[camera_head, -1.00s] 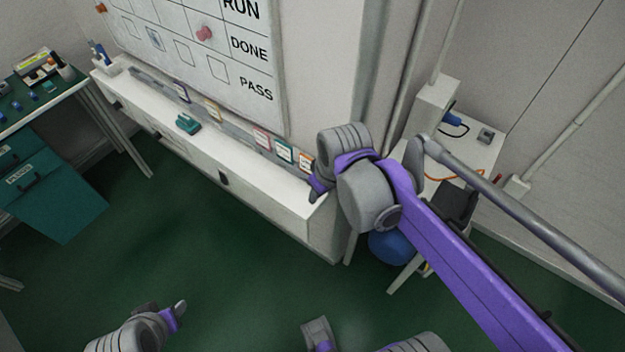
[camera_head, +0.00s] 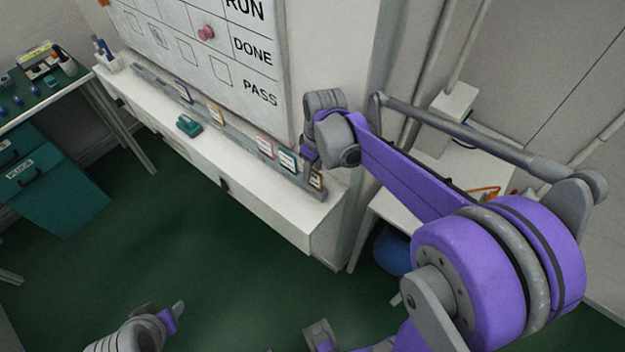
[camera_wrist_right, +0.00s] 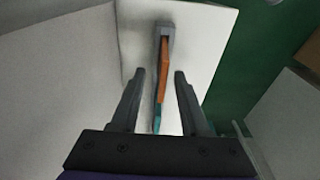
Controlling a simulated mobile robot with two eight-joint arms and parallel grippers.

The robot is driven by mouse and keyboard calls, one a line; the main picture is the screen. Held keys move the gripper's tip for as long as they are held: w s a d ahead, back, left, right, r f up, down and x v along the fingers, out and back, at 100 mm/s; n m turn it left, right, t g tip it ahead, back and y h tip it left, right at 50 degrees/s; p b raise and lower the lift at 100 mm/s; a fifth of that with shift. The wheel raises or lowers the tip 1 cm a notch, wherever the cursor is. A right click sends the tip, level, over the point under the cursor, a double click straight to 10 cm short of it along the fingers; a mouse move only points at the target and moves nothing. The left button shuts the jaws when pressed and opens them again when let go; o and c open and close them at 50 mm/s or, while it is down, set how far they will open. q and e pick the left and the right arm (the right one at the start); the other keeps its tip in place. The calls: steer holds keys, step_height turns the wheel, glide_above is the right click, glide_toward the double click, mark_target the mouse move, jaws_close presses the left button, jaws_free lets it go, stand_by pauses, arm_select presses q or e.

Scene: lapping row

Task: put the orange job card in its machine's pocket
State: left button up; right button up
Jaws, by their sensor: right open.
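The orange job card (camera_head: 316,181) stands at the right end of a grey rail on the white ledge, the last of several cards. In the right wrist view the orange card (camera_wrist_right: 164,70) is seen edge-on, in line with the gap between the fingers. A teal edge (camera_wrist_right: 157,118) shows nearer the fingers. My right gripper (camera_head: 309,158) is open at the rail's right end, close by the card; the wrist view shows its fingers (camera_wrist_right: 158,90) apart. My left gripper (camera_head: 165,312) is low at the left, away from the cards; its opening is unclear. I cannot make out the machine's pocket.
The rail (camera_head: 236,134) also holds other coloured-edge cards. A teal object (camera_head: 189,126) lies on the ledge (camera_head: 262,197). A whiteboard (camera_head: 190,42) hangs above. A green-topped bench (camera_head: 40,98) stands left, a white table (camera_head: 425,170) right. The green floor between is clear.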

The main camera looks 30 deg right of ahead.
mark_target(312, 180)
steer(key=f, duration=0.3)
steer(key=shift+w+a+f, duration=0.1)
steer(key=shift+a+f, duration=0.1)
steer(key=shift+f, duration=0.05)
jaws_close()
